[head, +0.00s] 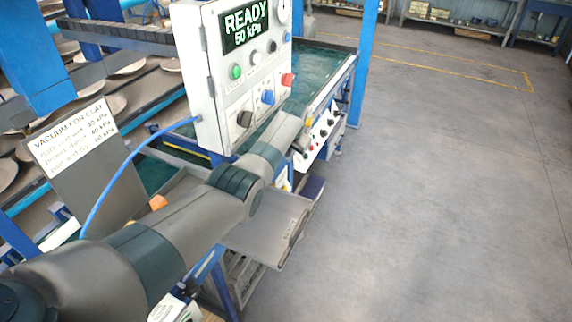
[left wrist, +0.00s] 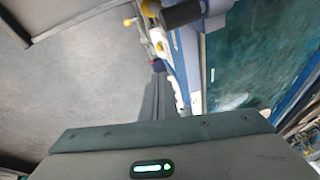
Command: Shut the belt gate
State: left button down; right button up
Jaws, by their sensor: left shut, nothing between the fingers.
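No part is marked as the belt gate, and I cannot tell for sure which one it is. A grey flat panel (head: 262,232) with a slot near its outer edge juts out below my left arm in the head view. My arm hides part of it. My left gripper (head: 303,140) is beyond the panel, low and right of the white control box, near a row of knobs. In the left wrist view its shut, empty fingers (left wrist: 158,85) point along the machine's side. My right gripper is not in view.
The white control box (head: 205,85) reads READY 50 kPa and carries coloured buttons and knobs. A sign (head: 72,135) lists vacuum values for clay. A teal belt (head: 325,72) runs behind. The floor (head: 440,190) at the right is clear.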

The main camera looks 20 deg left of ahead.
pick_arm(q)
jog(key=r, duration=0.1)
jog(key=w+r, duration=0.1)
jog(key=r, duration=0.1)
jog(key=d+r+b, duration=0.1)
jog(key=shift+w+r, duration=0.15)
jog(key=shift+w, duration=0.05)
jog(key=shift+d, duration=0.1)
dwell(0.4)
